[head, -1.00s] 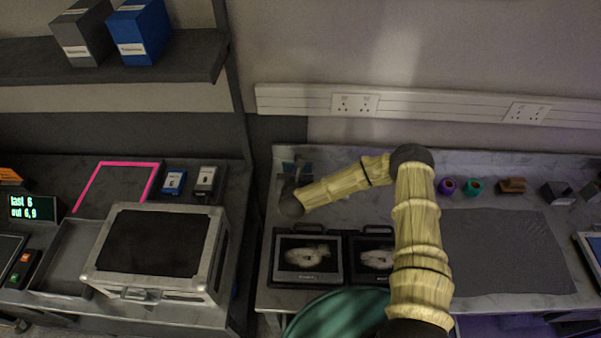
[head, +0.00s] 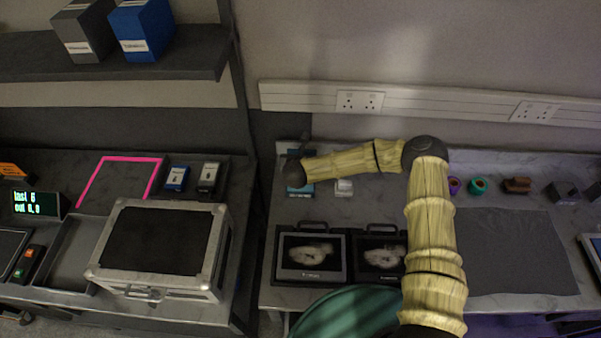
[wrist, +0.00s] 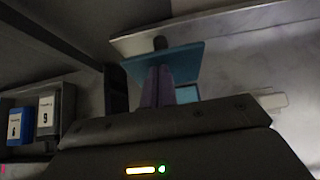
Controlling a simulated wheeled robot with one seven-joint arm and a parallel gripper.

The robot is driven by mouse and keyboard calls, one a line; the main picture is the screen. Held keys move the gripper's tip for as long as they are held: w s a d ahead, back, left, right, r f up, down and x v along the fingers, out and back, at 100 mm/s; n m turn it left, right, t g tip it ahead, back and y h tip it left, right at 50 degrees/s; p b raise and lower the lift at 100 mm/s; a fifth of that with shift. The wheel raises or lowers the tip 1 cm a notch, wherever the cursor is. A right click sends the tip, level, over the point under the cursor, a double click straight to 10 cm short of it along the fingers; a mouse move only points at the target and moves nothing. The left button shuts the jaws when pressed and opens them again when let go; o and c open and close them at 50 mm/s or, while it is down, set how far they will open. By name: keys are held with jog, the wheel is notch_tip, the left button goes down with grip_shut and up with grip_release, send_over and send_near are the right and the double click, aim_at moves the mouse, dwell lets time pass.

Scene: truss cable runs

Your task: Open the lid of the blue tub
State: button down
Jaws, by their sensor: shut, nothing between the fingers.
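The blue tub (head: 301,187) stands at the back left of the right-hand bench, partly hidden behind my wrist in the head view. The head view mostly hides the fingers.
A small white object (head: 344,188) lies right of the tub. Two dark cases (head: 311,257) with pictured lids stand in front. A shelf unit's dark upright (head: 243,100) rises close to the left. A silver case (head: 160,250) sits on the left bench. The grey mat (head: 510,250) is clear.

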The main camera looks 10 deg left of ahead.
jog(key=shift+w+r, duration=0.1)
dwell(0.5)
jog(key=shift+r+p, duration=0.5)
jog(key=shift+r, duration=0.25)
jog(key=b+v, duration=0.2)
jog(key=v, duration=1.1)
jog(key=shift+w+r+b, duration=0.3)
jog(key=shift+r, duration=0.15)
